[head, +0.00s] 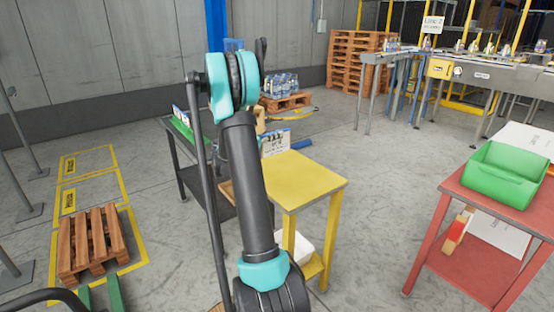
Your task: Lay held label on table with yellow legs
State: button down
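The table with yellow legs (318,183) stands right of my arm in the head view, with a flat yellow top and a lower shelf. Most of its top is bare. A white card-like piece with dark marks (275,143) shows upright at the table's far left edge, beside my arm. I cannot tell whether it is the label, or whether it is held. My arm rises through the middle of the view and covers the table's left side. My gripper does not show clearly; the arm hides that area.
A dark table (208,185) with green and white items stands behind my arm. A red table (468,210) with a green bin (508,175) is at right. A pallet (92,243) lies at left. Clear floor separates the yellow and red tables.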

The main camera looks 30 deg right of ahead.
notch_tip(320, 180, down, 10)
jog(key=shift+f, duration=0.2)
dwell(0.3)
jog(key=shift+f, duration=0.15)
jog(key=c, duration=1.7)
grip_release()
